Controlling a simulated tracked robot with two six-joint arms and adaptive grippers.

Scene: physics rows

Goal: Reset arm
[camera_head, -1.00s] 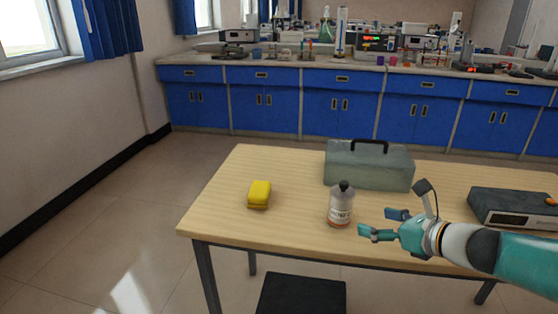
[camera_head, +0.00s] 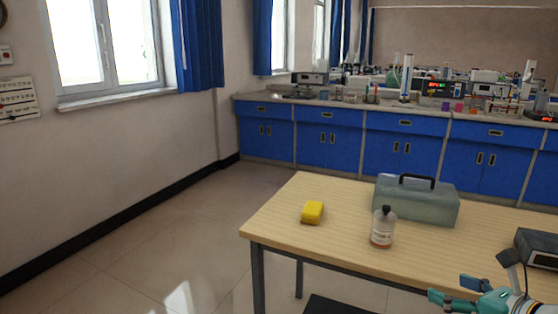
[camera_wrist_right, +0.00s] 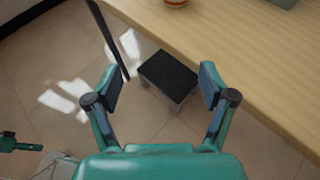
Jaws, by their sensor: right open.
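My right gripper (camera_head: 452,290) is at the lower right of the head view, in front of the table's near edge. Its fingers are apart with nothing between them. In the right wrist view the open fingers (camera_wrist_right: 160,86) point at the floor and the table edge. The white bottle with a dark cap and orange-brown lower part (camera_head: 382,230) stands upright on the table, apart from the gripper. My left gripper is not in the head view.
The wooden table (camera_head: 290,225) bears a yellow sponge-like block (camera_head: 312,212), a grey-green case with a black handle (camera_head: 415,203) and a dark device (camera_head: 538,248). A black-topped stool (camera_wrist_right: 168,72) stands below the table edge. Blue cabinets (camera_head: 330,145) line the back.

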